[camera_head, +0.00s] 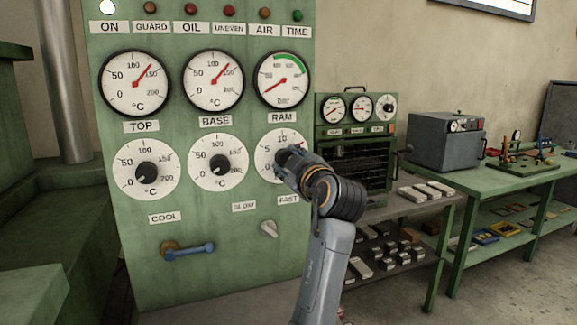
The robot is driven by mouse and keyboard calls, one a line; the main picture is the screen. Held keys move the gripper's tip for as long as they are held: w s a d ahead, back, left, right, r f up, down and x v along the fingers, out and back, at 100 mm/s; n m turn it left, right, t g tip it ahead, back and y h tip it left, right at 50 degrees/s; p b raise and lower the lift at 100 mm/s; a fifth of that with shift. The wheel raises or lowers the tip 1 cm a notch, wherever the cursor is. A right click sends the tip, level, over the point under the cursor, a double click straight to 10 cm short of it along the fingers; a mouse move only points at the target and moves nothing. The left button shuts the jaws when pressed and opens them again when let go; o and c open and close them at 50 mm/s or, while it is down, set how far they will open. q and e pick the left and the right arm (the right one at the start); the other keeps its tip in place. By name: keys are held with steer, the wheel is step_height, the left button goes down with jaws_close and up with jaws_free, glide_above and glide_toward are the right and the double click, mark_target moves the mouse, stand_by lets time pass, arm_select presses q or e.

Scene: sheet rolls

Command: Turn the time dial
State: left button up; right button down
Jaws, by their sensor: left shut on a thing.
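The time dial (263,151) is the white round face at the right of the panel's lower row, with 5 and 10 marked on it. My left gripper (287,160) is at its centre, shut on the dial's knob. The gripper hides the knob and the lower right part of the face, so I cannot tell where the knob points. My right gripper is not in view.
The green panel (115,225) also bears two other knob dials, three gauges above, a blue lever (190,250) and a small grey switch (269,229). To the right stand a bench (400,200) with a green cabinet (325,115), a grey box (440,145) and tools.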

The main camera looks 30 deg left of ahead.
mark_target(283, 113)
arm_select(q)
steer(key=o, duration=1.2)
step_height(283, 113, up, 10)
steer(key=shift+f, duration=0.1)
